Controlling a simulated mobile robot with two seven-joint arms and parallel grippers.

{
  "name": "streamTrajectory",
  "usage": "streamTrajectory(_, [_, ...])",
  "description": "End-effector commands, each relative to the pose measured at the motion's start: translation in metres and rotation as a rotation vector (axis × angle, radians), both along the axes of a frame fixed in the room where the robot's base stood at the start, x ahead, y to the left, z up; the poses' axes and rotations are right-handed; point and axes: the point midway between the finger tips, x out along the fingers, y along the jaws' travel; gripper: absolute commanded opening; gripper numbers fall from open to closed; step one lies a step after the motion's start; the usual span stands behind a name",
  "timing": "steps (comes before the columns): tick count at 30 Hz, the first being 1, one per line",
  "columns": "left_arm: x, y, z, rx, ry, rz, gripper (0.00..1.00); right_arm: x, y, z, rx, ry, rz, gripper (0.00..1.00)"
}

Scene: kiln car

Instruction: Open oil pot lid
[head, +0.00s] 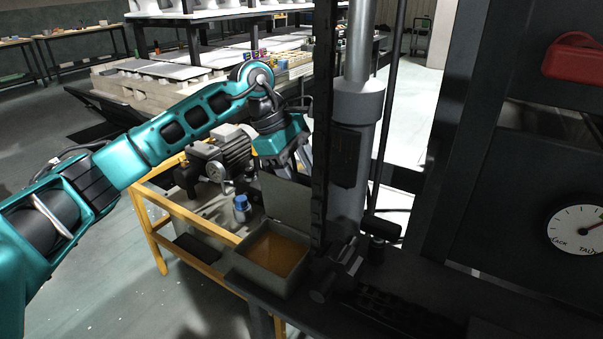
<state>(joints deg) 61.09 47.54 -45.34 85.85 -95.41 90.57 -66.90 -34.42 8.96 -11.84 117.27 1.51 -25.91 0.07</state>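The oil pot (258,278) is a grey-beige square box with an orange-brown inside, set on the dark machine ledge. Its flat grey-green lid (288,203) stands raised, roughly upright, at the pot's back edge, so the pot's opening shows. My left gripper (297,168) is at the lid's top edge, pointing down. The fingertips are partly hidden by the lid and the dark post, so I cannot tell whether they touch the lid or whether they are open or shut. My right gripper is not in view.
A dark upright post (322,130) and a thick grey cylinder (352,150) stand just right of the lid. A yellow-framed cart (190,231) with a motor unit (232,155) and a blue-capped bottle (241,210) is left of the pot. Open floor lies at the lower left.

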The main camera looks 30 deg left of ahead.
Motion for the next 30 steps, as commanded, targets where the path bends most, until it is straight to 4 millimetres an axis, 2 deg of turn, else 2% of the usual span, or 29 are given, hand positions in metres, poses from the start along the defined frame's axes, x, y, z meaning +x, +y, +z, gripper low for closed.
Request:
streamTrajectory(4, [-0.001, 0.002, 0.006, 0.0, -0.001, 0.0, 0.55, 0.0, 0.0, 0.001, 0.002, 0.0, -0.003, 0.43])
streamTrajectory(8, [-0.003, 0.01, 0.023, 0.001, -0.003, 0.001, 0.55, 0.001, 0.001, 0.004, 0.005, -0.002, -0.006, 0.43])
streamTrajectory(15, [-0.01, 0.031, 0.073, -0.001, -0.004, 0.001, 0.55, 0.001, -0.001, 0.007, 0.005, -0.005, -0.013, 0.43])
streamTrajectory(21, [-0.016, 0.044, 0.104, 0.0, -0.002, 0.001, 0.55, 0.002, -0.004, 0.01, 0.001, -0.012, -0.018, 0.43])
streamTrajectory(30, [-0.018, 0.051, 0.117, 0.0, 0.0, 0.0, 0.55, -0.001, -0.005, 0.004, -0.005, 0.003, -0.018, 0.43])
